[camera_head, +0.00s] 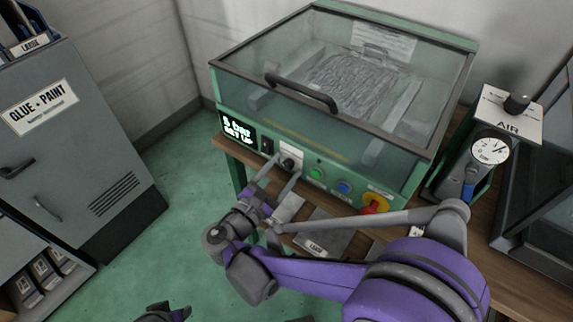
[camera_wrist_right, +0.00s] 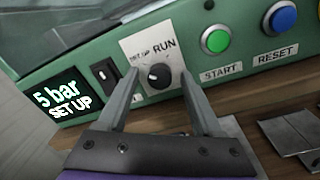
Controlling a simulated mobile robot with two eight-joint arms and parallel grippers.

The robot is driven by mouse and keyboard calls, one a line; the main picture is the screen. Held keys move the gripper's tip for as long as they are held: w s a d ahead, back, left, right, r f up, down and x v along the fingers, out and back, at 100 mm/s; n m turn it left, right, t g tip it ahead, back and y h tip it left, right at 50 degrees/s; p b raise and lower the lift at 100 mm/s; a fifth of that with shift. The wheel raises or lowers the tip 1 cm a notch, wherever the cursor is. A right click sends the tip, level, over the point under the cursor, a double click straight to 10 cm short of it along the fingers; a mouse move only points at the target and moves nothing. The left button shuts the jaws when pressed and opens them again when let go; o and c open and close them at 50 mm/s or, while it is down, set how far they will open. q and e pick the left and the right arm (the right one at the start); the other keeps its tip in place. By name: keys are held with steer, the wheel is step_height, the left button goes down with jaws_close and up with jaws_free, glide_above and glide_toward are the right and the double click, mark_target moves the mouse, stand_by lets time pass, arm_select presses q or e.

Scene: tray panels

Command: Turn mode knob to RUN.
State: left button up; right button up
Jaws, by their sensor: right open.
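The mode knob (camera_wrist_right: 158,76) is a black round knob on a white plate (camera_wrist_right: 140,44) marked SET UP and RUN. In the head view the knob (camera_head: 288,163) sits on the green front panel of the machine. The display (camera_wrist_right: 61,103) reads "5 bar SET UP"; it also shows in the head view (camera_head: 238,131). My right gripper (camera_wrist_right: 158,88) is open, with one finger on each side of the knob in the wrist view. The fingers appear apart from the knob; the exact depth is hard to tell. In the head view my right gripper (camera_head: 277,181) reaches up toward the panel.
A black rocker switch (camera_wrist_right: 106,78) is left of the knob. A green START button (camera_wrist_right: 217,40) and blue RESET button (camera_wrist_right: 283,18) are to the right. A red stop button (camera_head: 374,207) is further right. A clear lid (camera_head: 330,92) covers the machine. An air gauge (camera_head: 489,150) stands at right.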

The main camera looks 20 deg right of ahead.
steer(key=shift+a, duration=0.1)
steer(key=shift+s, duration=0.1)
steer(key=shift+c, duration=0.9)
jaws_close()
